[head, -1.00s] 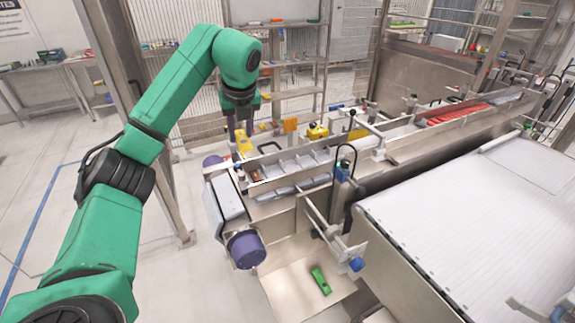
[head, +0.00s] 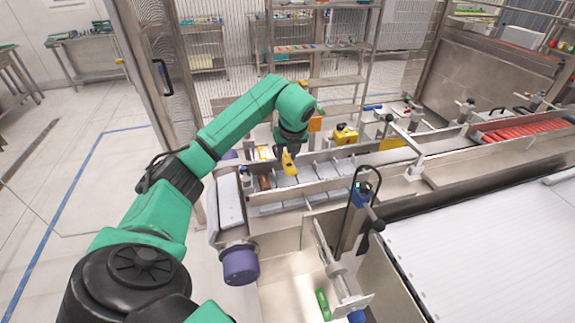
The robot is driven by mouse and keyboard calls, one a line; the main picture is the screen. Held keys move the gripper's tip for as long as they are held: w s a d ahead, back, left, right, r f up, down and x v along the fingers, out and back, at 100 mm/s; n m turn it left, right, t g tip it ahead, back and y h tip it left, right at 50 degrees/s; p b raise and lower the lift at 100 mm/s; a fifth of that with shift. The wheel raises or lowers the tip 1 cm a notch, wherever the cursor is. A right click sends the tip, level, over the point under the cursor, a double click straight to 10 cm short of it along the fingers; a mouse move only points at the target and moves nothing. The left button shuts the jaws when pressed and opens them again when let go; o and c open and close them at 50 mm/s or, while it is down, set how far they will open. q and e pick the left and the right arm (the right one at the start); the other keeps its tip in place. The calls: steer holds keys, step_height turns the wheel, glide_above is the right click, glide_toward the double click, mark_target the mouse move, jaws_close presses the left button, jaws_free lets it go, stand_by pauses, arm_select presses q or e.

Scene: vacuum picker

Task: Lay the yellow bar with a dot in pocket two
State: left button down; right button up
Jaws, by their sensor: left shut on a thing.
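My left gripper (head: 283,149) is shut on a yellow bar (head: 289,163), which hangs down steeply tilted. A small dark mark shows on the bar, but it is too small to tell if it is a dot. The bar is over the left part of a row of grey pockets (head: 312,171) split by thin upright dividers. I cannot tell exactly which pocket is under it, or whether it touches. A brown piece (head: 264,183) lies in the leftmost pocket. My right gripper is not in view.
Another yellow piece (head: 264,152) lies behind the pockets at left. A yellow block (head: 345,135) stands behind the row. Red bars (head: 520,130) fill a channel at right. A post with a black cable (head: 362,205) rises in front. A green piece (head: 323,303) lies below.

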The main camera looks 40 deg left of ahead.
mark_target(287, 163)
arm_select(q)
step_height(287, 163, down, 4)
steer(key=shift+f+p, duration=0.1)
steer(key=shift+p, duration=0.5)
steer(key=shift+s+f, duration=0.15)
steer(key=shift+s, duration=0.05)
steer(key=shift+w+f+b, duration=0.2)
steer(key=shift+f+b, duration=0.2)
steer(key=shift+f, duration=0.25)
steer(key=shift+s+b, duration=0.1)
steer(key=shift+b, duration=0.2)
steer(key=c, duration=0.5)
jaws_free()
